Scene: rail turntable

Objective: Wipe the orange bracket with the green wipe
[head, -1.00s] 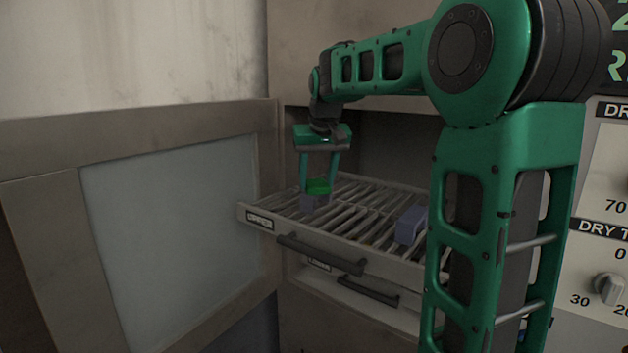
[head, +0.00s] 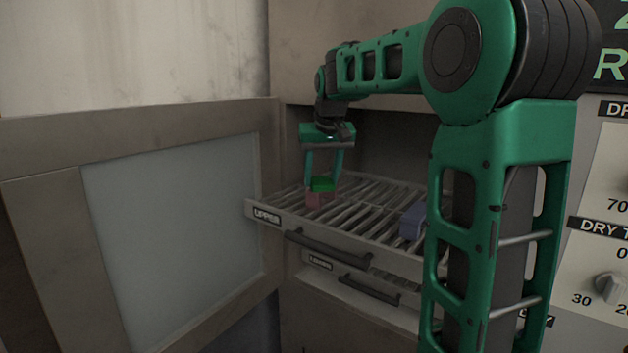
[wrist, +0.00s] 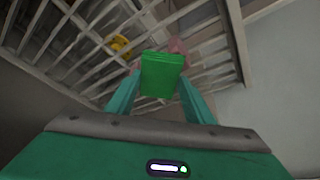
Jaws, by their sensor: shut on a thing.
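My gripper (head: 322,180) is shut on the green wipe (head: 323,184), just above the upper rack. In the wrist view the wipe (wrist: 161,75) is a bright green block between the fingertips. A pinkish-red part (head: 315,199) is right below the wipe on the rack and partly hidden by it; it also shows behind the wipe in the wrist view (wrist: 178,47). I cannot tell if wipe and part touch. A yellow-orange part (wrist: 120,45), perhaps the orange bracket, shows among the rack bars in the wrist view, apart from the wipe. It is not visible in the head view.
The slatted upper rack (head: 267,215) is pulled out, with a blue-violet part (head: 412,220) on its right. A lower drawer (head: 322,262) is below. The open cabinet door (head: 170,190) stands to the left. A panel with knobs (head: 609,288) is at right.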

